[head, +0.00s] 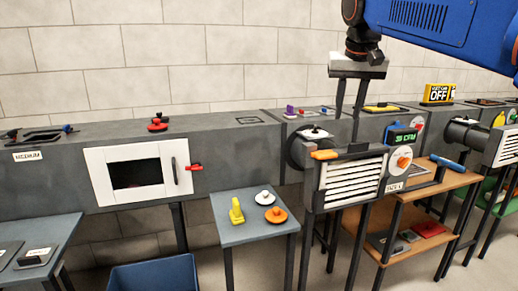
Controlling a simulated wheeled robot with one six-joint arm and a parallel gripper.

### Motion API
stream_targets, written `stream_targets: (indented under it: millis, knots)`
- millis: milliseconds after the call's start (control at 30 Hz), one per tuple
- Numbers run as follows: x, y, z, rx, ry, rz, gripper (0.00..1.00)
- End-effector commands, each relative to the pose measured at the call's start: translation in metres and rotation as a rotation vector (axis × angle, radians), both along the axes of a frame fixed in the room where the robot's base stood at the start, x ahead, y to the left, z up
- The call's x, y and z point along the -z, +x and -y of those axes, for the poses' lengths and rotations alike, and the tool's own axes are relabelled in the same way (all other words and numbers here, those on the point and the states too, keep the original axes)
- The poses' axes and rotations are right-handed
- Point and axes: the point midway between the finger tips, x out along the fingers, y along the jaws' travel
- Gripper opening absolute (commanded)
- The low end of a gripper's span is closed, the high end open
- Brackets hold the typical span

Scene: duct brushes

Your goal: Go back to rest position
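My gripper (348,113) hangs down from the blue arm at the upper right of the head view. Its two dark fingers are apart with nothing visible between them, so it is open and empty. The fingertips show in front of the grey duct (230,155), above the white louvered grille (352,180). How far they are from the duct top is hard to tell.
A small table (232,232) holds a yellow object (236,211), a white disc (265,198) and an orange disc (276,215). A blue bin (155,275) stands on the floor. A wooden shelf (440,183) is at right.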

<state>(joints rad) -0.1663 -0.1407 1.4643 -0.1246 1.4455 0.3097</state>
Motion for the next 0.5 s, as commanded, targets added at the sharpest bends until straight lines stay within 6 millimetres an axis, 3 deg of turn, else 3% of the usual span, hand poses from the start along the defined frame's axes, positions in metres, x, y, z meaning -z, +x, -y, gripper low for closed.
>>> stream_targets:
  millis: [267, 500]
  knots:
    - [0.068, -0.077, 0.024, -0.048, 0.0, 0.001, 0.28]
    - [0.143, -0.147, 0.039, -0.087, 0.001, 0.006, 0.28]
